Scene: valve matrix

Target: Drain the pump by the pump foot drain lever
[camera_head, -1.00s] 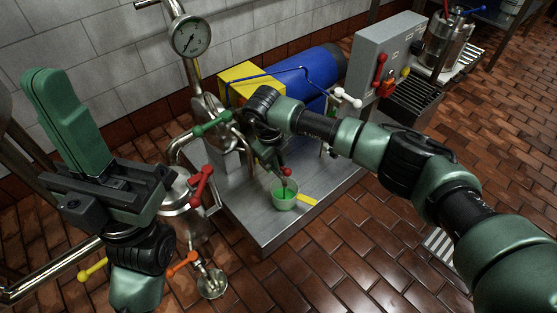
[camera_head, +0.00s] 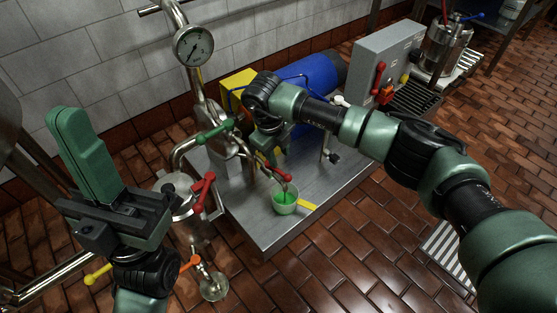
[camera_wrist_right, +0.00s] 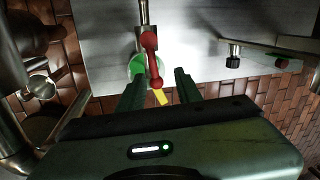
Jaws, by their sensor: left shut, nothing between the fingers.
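The pump foot drain lever, a red handle (camera_head: 277,174), sits at a small metal spout above a green cup (camera_head: 284,207). The lever also shows in the right wrist view (camera_wrist_right: 151,62), partly over the cup (camera_wrist_right: 134,69). My right gripper (camera_wrist_right: 158,82) is open. Its two green fingers stand either side of the lever's lower end in that view; I cannot tell whether they touch it. In the head view my right gripper (camera_head: 270,148) is just behind and above the lever. My left gripper (camera_head: 65,112) is shut, empty and pointing up, far left of the lever.
A green-handled valve (camera_head: 214,132) and another red lever (camera_head: 203,190) are left of my right gripper. A gauge (camera_head: 194,46) stands on the pipe. The blue motor (camera_head: 318,88) is behind. The steel plinth (camera_head: 258,222) is bare in front.

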